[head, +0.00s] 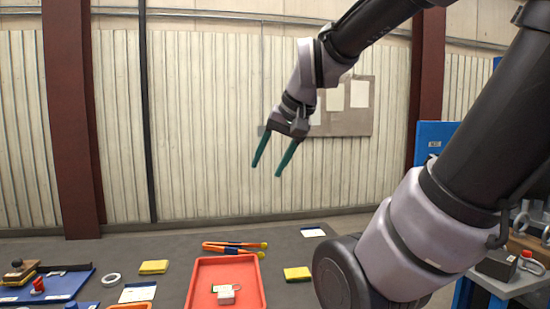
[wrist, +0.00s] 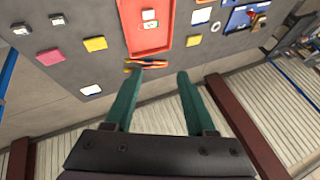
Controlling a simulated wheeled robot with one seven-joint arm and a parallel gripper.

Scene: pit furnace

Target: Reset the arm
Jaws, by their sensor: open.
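My gripper (head: 267,171) is raised high above the work surface in the head view, in front of the corrugated wall. Its two green fingers are apart with nothing between them. In the wrist view my gripper (wrist: 155,88) also shows open and empty. The grey work surface (head: 170,264) lies well below, and the fingers touch nothing.
A red tray (head: 193,288) holds a small white-and-red item (head: 227,294). Behind it lie orange-handled tools (head: 234,247). Yellow pads (head: 153,267), a white ring (head: 111,280) and a blue tray (head: 70,285) lie around. A board (head: 352,125) hangs behind my gripper.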

